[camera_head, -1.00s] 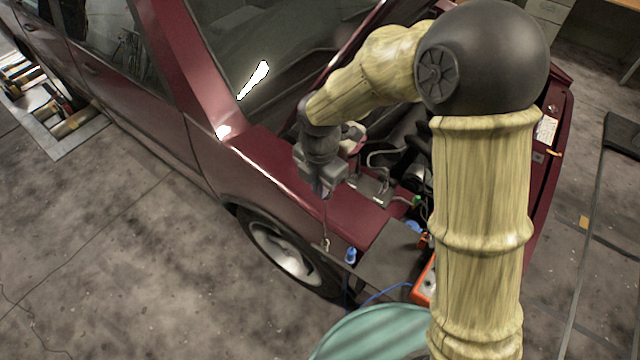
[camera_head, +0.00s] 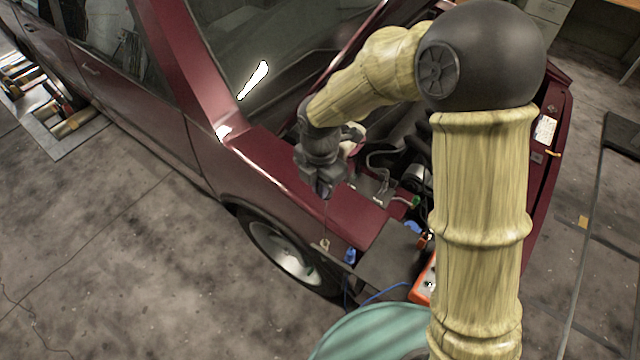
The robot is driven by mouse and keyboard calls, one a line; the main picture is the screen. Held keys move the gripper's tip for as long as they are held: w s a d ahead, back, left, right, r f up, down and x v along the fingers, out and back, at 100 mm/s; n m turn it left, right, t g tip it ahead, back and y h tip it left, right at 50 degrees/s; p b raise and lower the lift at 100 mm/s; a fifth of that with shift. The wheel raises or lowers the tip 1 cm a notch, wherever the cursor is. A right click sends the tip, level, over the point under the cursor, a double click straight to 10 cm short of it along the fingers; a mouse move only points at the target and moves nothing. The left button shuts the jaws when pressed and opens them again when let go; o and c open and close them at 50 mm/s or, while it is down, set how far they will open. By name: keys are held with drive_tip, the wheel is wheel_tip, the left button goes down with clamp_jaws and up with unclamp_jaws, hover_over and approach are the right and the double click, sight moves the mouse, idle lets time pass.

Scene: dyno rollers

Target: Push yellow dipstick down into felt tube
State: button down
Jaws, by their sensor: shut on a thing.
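My gripper (camera_head: 324,191) points down over the red fender, above the dark side shelf. Its fingertips are small and dark here, and it is shut on what I take to be the yellow dipstick. I cannot make out the dipstick itself, its yellow part or its lower end in this view. A small pale upright piece (camera_head: 324,244) stands below my gripper at the shelf's left edge. It may be the felt tube, but it is too small to be sure. I cannot tell whether the dipstick is inside it.
A blue piece (camera_head: 350,256) stands just right of the pale piece. The dark shelf (camera_head: 387,257) carries an orange device (camera_head: 426,283) at its right. A teal round top (camera_head: 375,333) is in front. The red car (camera_head: 265,165) and its open engine bay surround my arm.

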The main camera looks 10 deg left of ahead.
drive_tip(key=shift+f, duration=0.1)
idle(0.3)
drive_tip(key=shift+f+b, duration=1.25)
drive_tip(key=shift+f, duration=0.65)
drive_tip(key=shift+r, duration=0.1)
drive_tip(key=shift+r+p, duration=0.45)
drive_tip(key=shift+p, duration=0.5)
drive_tip(key=r+p, duration=0.1)
drive_tip(key=p, duration=0.2)
wheel_tip(320, 180, down, 4)
drive_tip(key=shift+f, duration=0.15)
